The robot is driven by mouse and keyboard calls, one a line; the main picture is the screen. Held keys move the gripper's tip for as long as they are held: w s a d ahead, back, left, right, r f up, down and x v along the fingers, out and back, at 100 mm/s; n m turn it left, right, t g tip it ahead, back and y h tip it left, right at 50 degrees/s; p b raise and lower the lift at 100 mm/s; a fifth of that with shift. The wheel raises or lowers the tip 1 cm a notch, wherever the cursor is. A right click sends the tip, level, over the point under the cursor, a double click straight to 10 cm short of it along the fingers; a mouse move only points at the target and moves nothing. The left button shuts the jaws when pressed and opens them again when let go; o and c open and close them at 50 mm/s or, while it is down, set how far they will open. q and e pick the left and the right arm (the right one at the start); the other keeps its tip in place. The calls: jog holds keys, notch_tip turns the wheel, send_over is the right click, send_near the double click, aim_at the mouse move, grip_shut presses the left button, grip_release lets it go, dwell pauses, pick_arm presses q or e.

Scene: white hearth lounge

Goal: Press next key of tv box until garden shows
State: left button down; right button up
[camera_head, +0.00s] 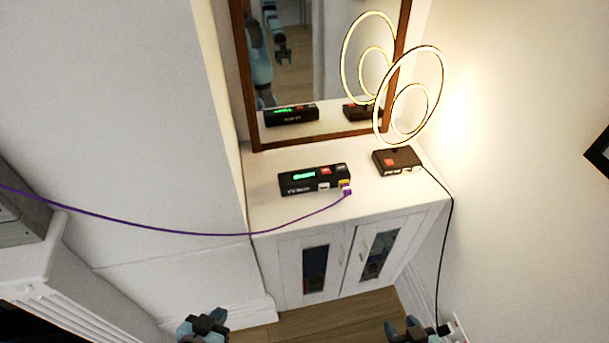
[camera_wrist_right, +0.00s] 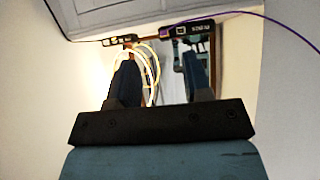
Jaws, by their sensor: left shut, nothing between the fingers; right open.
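The black TV box (camera_head: 300,190) lies on top of the white cabinet, with a lit green display (camera_head: 304,175) whose word is too small to read surely. It has a red key (camera_head: 325,171), a pale key (camera_head: 324,185) and a yellow part where a purple cable (camera_head: 200,232) joins it. The box also shows at the top of the right wrist view (camera_wrist_right: 203,28). My left gripper (camera_head: 204,325) is shut and empty at the bottom edge, well short of the cabinet. My right gripper (camera_head: 416,332) is open and empty at the bottom; its spread fingers show in the right wrist view (camera_wrist_right: 160,82).
A lit ring lamp (camera_head: 432,92) on a black base (camera_head: 397,161) with a red key stands right of the box. A brown-framed mirror (camera_head: 255,120) behind reflects both. The cabinet top (camera_head: 275,212) is clear in front. A black cord (camera_head: 452,220) hangs at the right.

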jog(key=shift+s, duration=0.1)
grip_shut()
dwell(0.4)
dwell(0.3)
dwell(0.5)
